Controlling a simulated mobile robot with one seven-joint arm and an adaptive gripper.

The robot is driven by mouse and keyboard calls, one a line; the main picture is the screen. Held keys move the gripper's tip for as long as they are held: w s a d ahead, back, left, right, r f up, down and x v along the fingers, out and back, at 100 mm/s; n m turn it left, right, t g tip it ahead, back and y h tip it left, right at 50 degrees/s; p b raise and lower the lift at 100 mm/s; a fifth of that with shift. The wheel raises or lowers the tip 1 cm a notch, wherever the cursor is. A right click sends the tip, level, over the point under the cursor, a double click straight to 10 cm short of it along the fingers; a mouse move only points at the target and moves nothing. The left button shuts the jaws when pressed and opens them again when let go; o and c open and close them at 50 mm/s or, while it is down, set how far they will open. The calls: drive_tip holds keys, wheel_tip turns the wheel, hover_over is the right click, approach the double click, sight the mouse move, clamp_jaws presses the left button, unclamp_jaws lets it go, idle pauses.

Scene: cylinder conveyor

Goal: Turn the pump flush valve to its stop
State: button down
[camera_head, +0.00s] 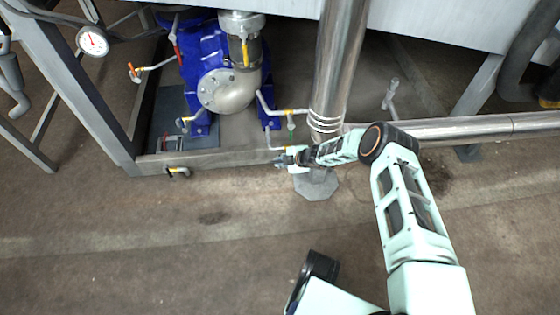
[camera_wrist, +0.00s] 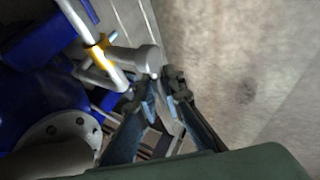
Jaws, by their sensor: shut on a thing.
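In the head view, my gripper (camera_head: 283,160) is at the lower front of the blue pump's skid, left of the shiny vertical pipe. In the wrist view, the two dark fingers reach up to the fingertips (camera_wrist: 162,84), with a narrow gap between them. The pump flush valve (camera_wrist: 142,62) shows there as a grey fitting on a thin pipe with a yellow band. The fingertips are at its end, and my gripper is shut on it. The gripped part is mostly hidden by the fingers, so its turn angle cannot be told.
The blue pump (camera_head: 205,50) stands behind on a grey skid frame (camera_head: 225,158). The shiny vertical pipe (camera_head: 337,60) and a horizontal pipe (camera_head: 460,128) lie close to my arm. A pressure gauge (camera_head: 92,41) hangs at upper left. The brown floor (camera_head: 150,240) in front is clear.

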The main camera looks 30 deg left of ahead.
drive_tip(key=shift+s+a+r, duration=0.1)
drive_tip(key=shift+a, duration=0.05)
drive_tip(key=c, duration=2.1)
unclamp_jaws()
drive_tip(key=shift+o, duration=0.4)
drive_tip(key=shift+d+r, duration=0.7)
drive_tip(key=shift+d, duration=0.05)
drive_tip(key=v, duration=1)
drive_tip(key=shift+s, duration=0.15)
